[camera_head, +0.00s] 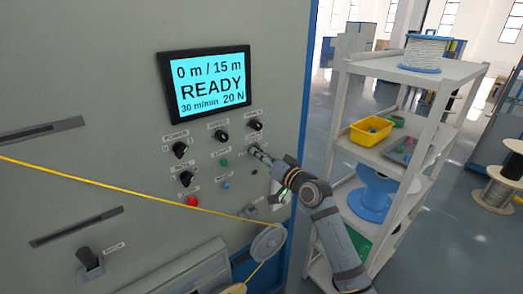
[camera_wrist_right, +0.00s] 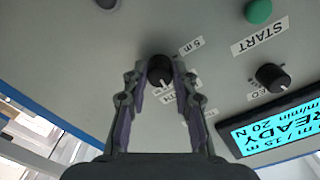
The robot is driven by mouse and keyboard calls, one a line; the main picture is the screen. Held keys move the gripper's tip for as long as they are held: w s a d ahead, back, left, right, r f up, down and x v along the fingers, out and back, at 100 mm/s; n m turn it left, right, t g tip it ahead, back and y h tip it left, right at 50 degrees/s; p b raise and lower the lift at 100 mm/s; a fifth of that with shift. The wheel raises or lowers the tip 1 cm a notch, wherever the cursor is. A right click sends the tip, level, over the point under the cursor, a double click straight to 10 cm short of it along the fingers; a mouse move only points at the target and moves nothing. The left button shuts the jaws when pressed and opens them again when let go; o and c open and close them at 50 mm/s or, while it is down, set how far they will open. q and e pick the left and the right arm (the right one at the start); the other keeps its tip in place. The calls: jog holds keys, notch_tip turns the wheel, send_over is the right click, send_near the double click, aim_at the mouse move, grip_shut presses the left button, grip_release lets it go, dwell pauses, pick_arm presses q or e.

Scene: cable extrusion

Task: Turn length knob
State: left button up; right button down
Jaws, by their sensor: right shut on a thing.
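The black length knob (camera_wrist_right: 160,71) is on the grey machine panel, between my right fingers in the right wrist view. Its label is partly covered; "TH" and a "5 m" mark are readable. My right gripper (camera_wrist_right: 158,80) is shut on the knob, one finger on each side. In the head view my right gripper (camera_head: 257,151) meets the panel right of the green start button (camera_head: 224,163), and its fingers hide the knob there. My left gripper is not in view.
Other black knobs (camera_head: 221,135) and a red button (camera_head: 192,201) sit close by. A yellow cable (camera_head: 120,187) crosses the panel to a grey pulley (camera_head: 268,243). A white shelf (camera_head: 433,75) with spools and a yellow bin (camera_head: 371,130) stands right of my arm.

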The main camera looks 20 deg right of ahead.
jog(key=shift+r+m+p, duration=0.1)
jog(key=shift+m+p, duration=1.35)
jog(key=shift+m, duration=0.85)
jog(key=c, duration=1.1)
grip_release()
jog(key=shift+o, duration=0.2)
jog(key=v, duration=1.2)
